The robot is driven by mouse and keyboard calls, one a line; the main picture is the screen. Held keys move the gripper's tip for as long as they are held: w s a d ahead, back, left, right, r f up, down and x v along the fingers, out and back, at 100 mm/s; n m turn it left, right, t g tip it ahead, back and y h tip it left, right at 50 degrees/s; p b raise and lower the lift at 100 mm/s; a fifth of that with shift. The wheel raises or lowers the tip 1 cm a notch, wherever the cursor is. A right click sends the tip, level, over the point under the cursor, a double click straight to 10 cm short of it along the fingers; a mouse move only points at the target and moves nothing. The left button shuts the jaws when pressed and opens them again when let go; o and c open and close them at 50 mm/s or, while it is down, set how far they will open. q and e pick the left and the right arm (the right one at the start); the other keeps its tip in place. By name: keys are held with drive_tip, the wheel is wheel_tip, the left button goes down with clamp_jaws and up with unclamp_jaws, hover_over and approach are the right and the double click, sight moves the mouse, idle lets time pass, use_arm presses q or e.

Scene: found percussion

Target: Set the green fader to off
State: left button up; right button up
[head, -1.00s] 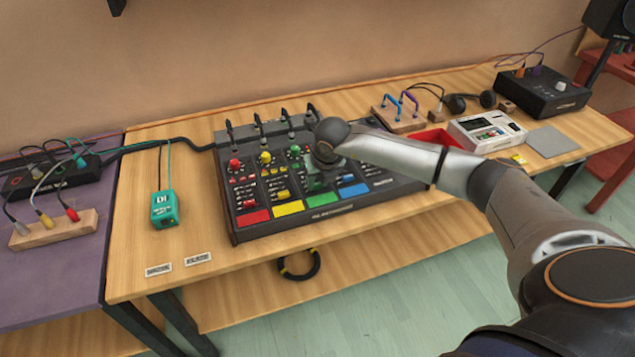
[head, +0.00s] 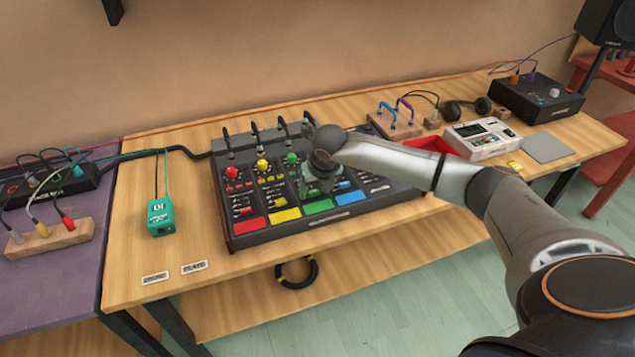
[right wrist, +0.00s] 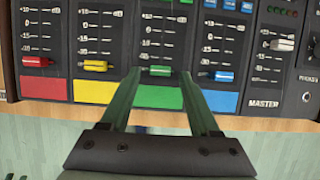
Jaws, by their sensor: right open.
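The mixer (head: 228,190) is a black desk with coloured channels on the table. In the right wrist view the green fader (right wrist: 158,71) is low in its slot, just above the green label (right wrist: 160,97). My right gripper (right wrist: 161,74) is open, one fingertip on each side of the green fader; I cannot tell whether they touch it. In the head view my right gripper (head: 318,185) is over the green channel and hides the green fader. My left gripper is not in view.
In the right wrist view the red fader (right wrist: 38,61), yellow fader (right wrist: 93,65) and blue fader (right wrist: 218,76) sit low beside it. A white master fader (right wrist: 282,45) is further right. A teal DI box (head: 161,217) stands left of the mixer.

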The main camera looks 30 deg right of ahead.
drive_tip(key=b+v, duration=0.1)
drive_tip(key=v, duration=1.1)
drive_tip(key=shift+s+a, duration=0.1)
